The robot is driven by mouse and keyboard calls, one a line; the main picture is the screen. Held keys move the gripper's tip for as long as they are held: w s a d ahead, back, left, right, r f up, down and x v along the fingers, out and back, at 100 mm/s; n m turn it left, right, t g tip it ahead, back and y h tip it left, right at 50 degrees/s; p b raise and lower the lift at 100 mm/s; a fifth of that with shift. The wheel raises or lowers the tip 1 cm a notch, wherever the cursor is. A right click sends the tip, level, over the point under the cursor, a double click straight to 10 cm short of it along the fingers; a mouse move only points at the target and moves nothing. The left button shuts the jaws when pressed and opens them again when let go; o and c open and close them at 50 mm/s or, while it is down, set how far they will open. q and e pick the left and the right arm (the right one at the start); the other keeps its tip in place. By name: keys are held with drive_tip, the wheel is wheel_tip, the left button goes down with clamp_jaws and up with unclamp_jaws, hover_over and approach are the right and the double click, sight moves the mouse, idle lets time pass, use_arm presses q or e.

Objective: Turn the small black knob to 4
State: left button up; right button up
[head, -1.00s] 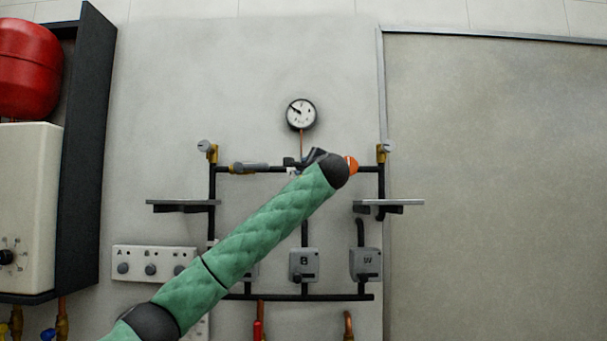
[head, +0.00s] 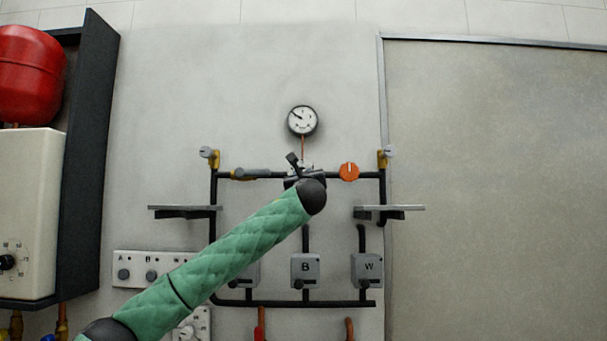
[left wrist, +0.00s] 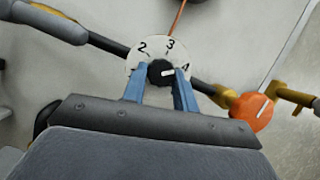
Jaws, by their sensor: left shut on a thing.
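The small black knob (left wrist: 160,72) sits at the centre of a round white dial (left wrist: 148,46) with black numbers, of which 2, 3 and 4 are readable in the left wrist view. The knob's white mark points right, roughly towards the 4. The blue fingers of my left gripper (left wrist: 160,76) are shut on the knob, one on each side. In the head view my left gripper (head: 302,176) is at the middle of the upper pipe and hides the knob. My right gripper is not in view.
An orange knob (head: 348,172) is on the pipe just right of my left gripper. A pressure gauge (head: 302,120) is above it. Grey shelves (head: 182,209) (head: 390,210) stick out on both sides. Grey boxes, one marked B (head: 305,266), are below.

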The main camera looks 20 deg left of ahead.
use_arm(q)
drive_tip(key=shift+a+m+t+h+p, duration=0.1)
drive_tip(key=shift+m+t+h+p, duration=0.2)
drive_tip(key=shift+m+h+p, duration=1)
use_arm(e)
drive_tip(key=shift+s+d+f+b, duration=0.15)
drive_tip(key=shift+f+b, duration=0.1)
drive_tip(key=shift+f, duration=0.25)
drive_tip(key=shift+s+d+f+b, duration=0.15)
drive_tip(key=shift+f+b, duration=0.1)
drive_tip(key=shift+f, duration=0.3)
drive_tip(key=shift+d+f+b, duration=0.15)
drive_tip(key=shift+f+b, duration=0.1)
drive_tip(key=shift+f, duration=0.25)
use_arm(q)
drive_tip(key=shift+m+y, duration=0.4)
drive_tip(key=shift+m, duration=0.1)
drive_tip(key=o, duration=1)
drive_tip(key=shift+c, duration=0.2)
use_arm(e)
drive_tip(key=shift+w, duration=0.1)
use_arm(q)
drive_tip(key=shift+s, duration=0.1)
